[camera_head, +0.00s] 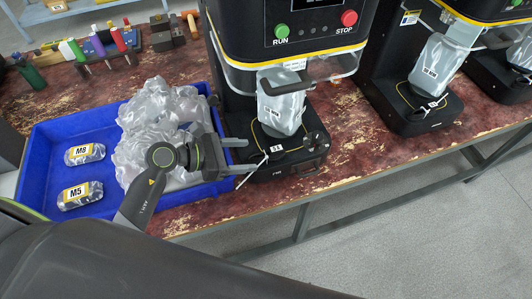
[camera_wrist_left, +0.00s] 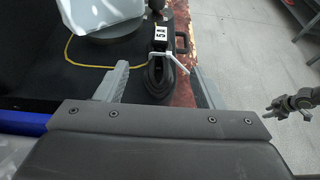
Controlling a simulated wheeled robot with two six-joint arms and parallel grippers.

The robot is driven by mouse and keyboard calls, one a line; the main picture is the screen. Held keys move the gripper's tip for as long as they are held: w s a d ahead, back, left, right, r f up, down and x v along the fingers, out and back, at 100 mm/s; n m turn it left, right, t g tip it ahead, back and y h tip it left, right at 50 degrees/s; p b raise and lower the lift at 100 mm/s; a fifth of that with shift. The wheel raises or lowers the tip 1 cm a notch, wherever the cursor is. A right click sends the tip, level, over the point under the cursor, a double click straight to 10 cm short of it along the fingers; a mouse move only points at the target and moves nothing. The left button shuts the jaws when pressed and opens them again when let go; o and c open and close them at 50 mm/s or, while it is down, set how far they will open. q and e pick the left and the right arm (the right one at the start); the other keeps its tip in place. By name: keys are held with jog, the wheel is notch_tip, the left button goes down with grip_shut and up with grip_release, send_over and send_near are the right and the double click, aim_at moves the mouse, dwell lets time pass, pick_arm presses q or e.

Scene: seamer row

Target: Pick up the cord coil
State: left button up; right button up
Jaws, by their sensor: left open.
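The cord coil (camera_wrist_left: 158,80) is a small black looped bundle with a white tie around it and a tag marked 5A (camera_wrist_left: 161,38). It lies on the black base of the nearest seamer. In the head view the black coil (camera_head: 258,160) is hard to tell from the base; its white tie stands out. My left gripper (camera_head: 243,156) is open, its two fingers pointing right toward the coil. In the left wrist view the coil is between the spread fingers (camera_wrist_left: 158,88), with a gap on each side. A grey jointed part (camera_wrist_left: 292,105), perhaps my right gripper, shows at the right edge there.
A blue tray (camera_head: 40,150) holds clear plastic items (camera_head: 160,120) and cans marked M8 (camera_head: 85,153) and M5 (camera_head: 80,195). A wrapped can (camera_head: 282,100) stands on the seamer (camera_head: 300,25). More seamers (camera_head: 425,95) stand to the right. The bench (camera_head: 350,140) is clear along its front edge.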

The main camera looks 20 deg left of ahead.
aim_at(262, 154)
pick_arm(q)
jog(key=shift+p+x, duration=0.85)
jog(key=shift+x, duration=1.95)
jog(key=shift+w+d, duration=0.3)
jog(key=shift+f, duration=0.1)
jog(key=c, duration=1.2)
